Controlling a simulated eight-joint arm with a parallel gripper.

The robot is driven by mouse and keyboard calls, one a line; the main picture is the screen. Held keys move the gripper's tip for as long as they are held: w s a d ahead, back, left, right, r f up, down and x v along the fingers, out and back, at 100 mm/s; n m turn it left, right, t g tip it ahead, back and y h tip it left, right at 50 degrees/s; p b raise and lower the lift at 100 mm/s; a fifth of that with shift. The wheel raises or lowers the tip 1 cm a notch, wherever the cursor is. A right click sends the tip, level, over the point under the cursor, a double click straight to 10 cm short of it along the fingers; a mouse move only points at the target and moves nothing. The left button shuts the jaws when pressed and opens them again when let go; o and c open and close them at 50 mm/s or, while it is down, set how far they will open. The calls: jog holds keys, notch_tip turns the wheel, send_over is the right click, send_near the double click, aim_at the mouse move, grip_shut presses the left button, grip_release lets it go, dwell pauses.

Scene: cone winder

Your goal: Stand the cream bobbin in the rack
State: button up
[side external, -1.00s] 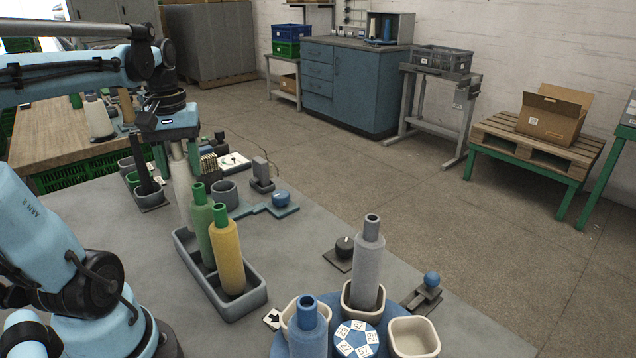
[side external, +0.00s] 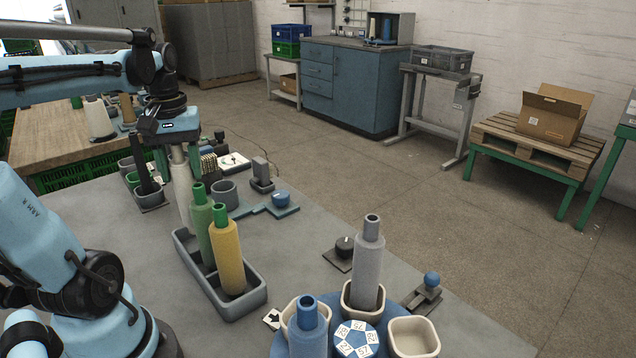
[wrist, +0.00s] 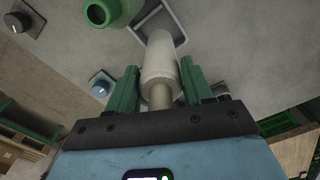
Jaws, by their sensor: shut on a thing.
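The cream bobbin (side external: 181,185) hangs upright from my gripper (side external: 177,148), which is shut on its narrow top. The wrist view shows the cream bobbin (wrist: 160,66) between the green fingers of my gripper (wrist: 160,92). The grey rack (side external: 247,303) stands on the table below. A green bobbin (side external: 201,230) and a yellow bobbin (side external: 228,262) stand in it. The cream bobbin's lower end is at the rack's far end, behind the green bobbin. I cannot tell whether it touches the rack floor. The rack's far end also shows in the wrist view (wrist: 178,28).
The green bobbin (wrist: 112,10) is close beside in the wrist view. A blue turntable (side external: 378,343) at the front holds a blue bobbin (side external: 308,330), a grey bobbin (side external: 367,265) and an empty cream cup (side external: 413,337). A grey round cup (side external: 224,192) stands behind the rack.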

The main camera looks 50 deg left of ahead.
aim_at(185, 188)
jog(key=shift+f, duration=2.4)
dwell(0.4)
jog(key=o, duration=1)
jog(key=shift+o, duration=0.2)
